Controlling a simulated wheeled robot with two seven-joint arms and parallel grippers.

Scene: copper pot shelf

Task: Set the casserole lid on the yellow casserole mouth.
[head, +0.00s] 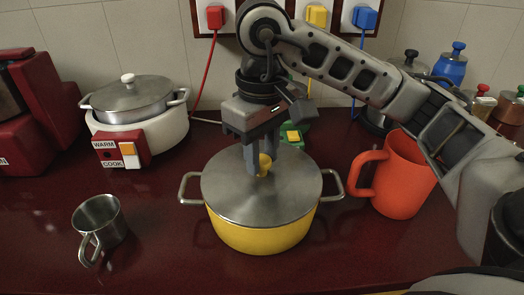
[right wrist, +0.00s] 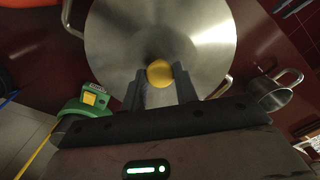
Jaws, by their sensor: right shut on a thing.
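The yellow casserole (head: 258,236) stands on the dark red counter in the middle of the head view, with a metal loop handle on each side. The grey metal casserole lid (head: 290,190) lies over its mouth and looks about level and centred. Whether the rim touches all round cannot be told. My right gripper (head: 263,170) points down from above and is shut on the lid's yellow knob (head: 265,160). In the right wrist view the knob (right wrist: 160,72) sits between the two fingertips, with the lid (right wrist: 130,35) beyond. My left gripper is not in view.
An orange mug (head: 402,180) stands close right of the casserole. A metal cup (head: 98,222) stands at the front left. A white rice cooker (head: 140,135) is at the back left. A green tape measure (right wrist: 88,105) lies behind the casserole. The front counter is clear.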

